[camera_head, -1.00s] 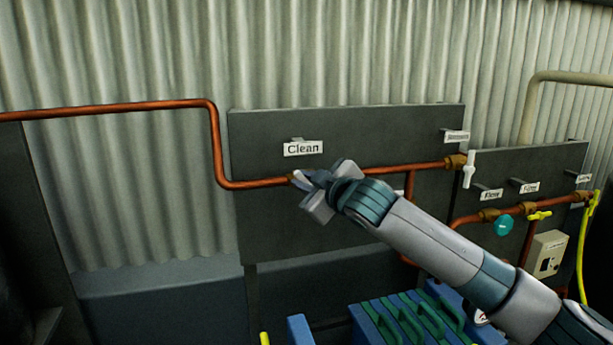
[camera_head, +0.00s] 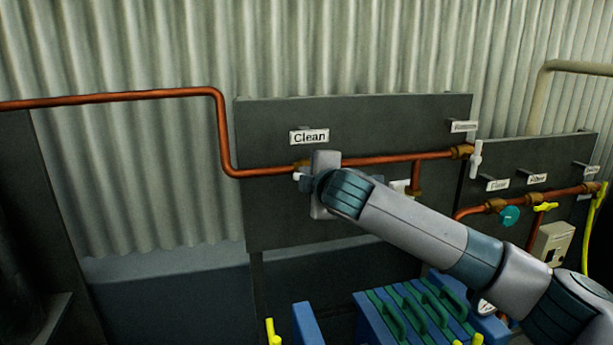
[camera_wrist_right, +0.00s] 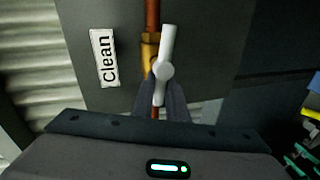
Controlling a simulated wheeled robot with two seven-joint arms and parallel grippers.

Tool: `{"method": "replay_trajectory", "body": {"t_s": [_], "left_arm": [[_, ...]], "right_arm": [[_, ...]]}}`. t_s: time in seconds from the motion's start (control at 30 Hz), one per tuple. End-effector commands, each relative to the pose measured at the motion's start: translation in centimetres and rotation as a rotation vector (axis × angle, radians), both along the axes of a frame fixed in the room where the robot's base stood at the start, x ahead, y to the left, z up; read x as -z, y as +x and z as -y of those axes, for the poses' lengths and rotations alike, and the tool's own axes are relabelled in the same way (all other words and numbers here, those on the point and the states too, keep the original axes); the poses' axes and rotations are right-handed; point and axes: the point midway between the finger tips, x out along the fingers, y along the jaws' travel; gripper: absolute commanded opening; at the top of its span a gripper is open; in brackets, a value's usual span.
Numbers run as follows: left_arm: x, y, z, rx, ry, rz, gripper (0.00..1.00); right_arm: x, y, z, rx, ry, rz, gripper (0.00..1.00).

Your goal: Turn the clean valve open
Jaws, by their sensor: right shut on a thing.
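The clean valve's white handle (camera_wrist_right: 165,62) shows in the right wrist view in front of its brass body (camera_wrist_right: 148,50) on the copper pipe. The handle lies nearly along the pipe, slightly tilted. The "Clean" label (camera_head: 309,136) hangs above the pipe in the head view and also shows in the right wrist view (camera_wrist_right: 104,58). My right gripper (camera_wrist_right: 161,101) is shut on the lower end of the white handle. In the head view my right gripper (camera_head: 308,184) covers most of the valve. My left gripper is not in view.
A dark panel (camera_head: 270,215) carries the copper pipe (camera_head: 385,158). To the right are another white-handled valve (camera_head: 476,158), a teal knob (camera_head: 510,216) and a yellow handle (camera_head: 546,207). Blue and green equipment (camera_head: 420,315) stands below my right arm.

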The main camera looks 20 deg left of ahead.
Motion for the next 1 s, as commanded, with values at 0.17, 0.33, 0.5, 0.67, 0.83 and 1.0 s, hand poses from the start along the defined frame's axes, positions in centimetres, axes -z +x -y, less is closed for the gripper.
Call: {"method": "replay_trajectory", "body": {"t_s": [0.17,0.33,0.5,0.67,0.83,1.0], "left_arm": [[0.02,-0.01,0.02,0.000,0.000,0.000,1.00],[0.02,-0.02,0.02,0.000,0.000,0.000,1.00],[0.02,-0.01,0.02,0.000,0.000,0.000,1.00],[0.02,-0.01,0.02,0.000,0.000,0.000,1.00],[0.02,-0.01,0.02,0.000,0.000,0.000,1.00],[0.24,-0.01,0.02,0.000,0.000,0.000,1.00]], "right_arm": [[0.11,-0.04,-0.04,0.000,-0.017,0.010,0.00],[0.13,-0.04,-0.05,0.000,-0.018,0.011,0.00],[0.14,-0.05,-0.05,-0.001,-0.017,0.010,0.18],[0.13,-0.04,-0.05,-0.001,-0.017,0.010,0.32],[0.10,-0.03,-0.03,-0.001,-0.017,0.010,0.32],[0.06,-0.22,0.14,-0.001,-0.015,0.010,0.32]]}}
